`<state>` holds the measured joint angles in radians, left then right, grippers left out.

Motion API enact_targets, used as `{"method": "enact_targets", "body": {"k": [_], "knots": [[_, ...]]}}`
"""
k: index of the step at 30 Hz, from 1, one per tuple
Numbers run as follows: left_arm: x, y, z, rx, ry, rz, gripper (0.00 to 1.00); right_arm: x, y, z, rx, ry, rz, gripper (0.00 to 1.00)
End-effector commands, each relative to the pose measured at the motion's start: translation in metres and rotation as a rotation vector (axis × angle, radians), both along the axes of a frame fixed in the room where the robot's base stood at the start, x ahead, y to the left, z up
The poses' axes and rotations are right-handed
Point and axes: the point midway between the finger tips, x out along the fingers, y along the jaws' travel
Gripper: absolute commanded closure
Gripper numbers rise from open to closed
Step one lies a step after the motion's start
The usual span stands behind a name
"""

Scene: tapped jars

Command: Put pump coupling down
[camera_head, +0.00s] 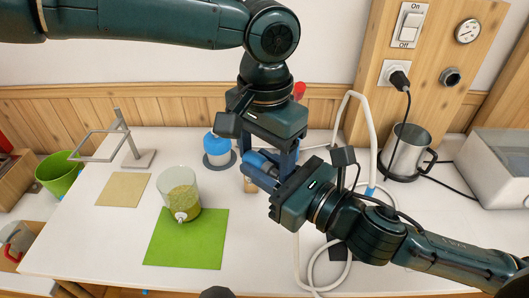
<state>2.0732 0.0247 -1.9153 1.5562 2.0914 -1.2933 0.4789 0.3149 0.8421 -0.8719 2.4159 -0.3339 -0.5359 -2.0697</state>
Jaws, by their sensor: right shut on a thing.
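My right gripper (258,171) reaches in from the lower right. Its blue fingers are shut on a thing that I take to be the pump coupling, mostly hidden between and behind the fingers. A small tan piece shows just below the fingertips; I cannot tell whether it is part of the held thing. My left gripper (268,158) hangs from above, right behind and over the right fingertips, and its fingers look apart. A white hose (352,97) arches up behind the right gripper and runs down beside it; more of it loops near the table's front.
A clear jar with yellow-green contents and a tap (180,192) stands at the green mat (185,250). A blue-lidded jar (218,147), tan mat (123,190), metal frame (137,159) and steel jug (405,152) share the white table (80,245). The front left is clear.

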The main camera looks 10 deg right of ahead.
Motion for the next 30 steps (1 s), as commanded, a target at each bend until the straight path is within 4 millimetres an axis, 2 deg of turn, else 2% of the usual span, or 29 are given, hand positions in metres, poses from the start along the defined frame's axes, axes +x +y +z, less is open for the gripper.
{"method": "enact_targets", "body": {"k": [2,9,10,19,26,30], "knots": [[0.000,0.000,0.000,0.000,0.000,0.000,0.40,0.000,0.000,0.000,0.001,-0.001,0.000,0.99],[-0.001,-0.001,0.000,-0.002,0.001,-0.002,0.60,0.000,0.000,0.000,0.000,0.000,0.000,0.99],[-0.001,-0.001,0.001,-0.003,0.002,-0.002,0.61,0.000,0.000,0.000,0.000,0.000,0.000,0.71],[0.000,0.000,0.000,-0.001,0.000,-0.001,0.62,0.000,0.000,0.000,0.000,0.000,0.000,0.46],[0.000,0.000,0.001,-0.001,-0.001,0.000,0.62,0.000,0.000,-0.001,0.005,0.006,-0.001,0.46],[0.000,0.000,0.000,-0.001,-0.001,0.000,0.62,0.001,0.001,-0.014,0.120,0.129,-0.018,0.46]]}}
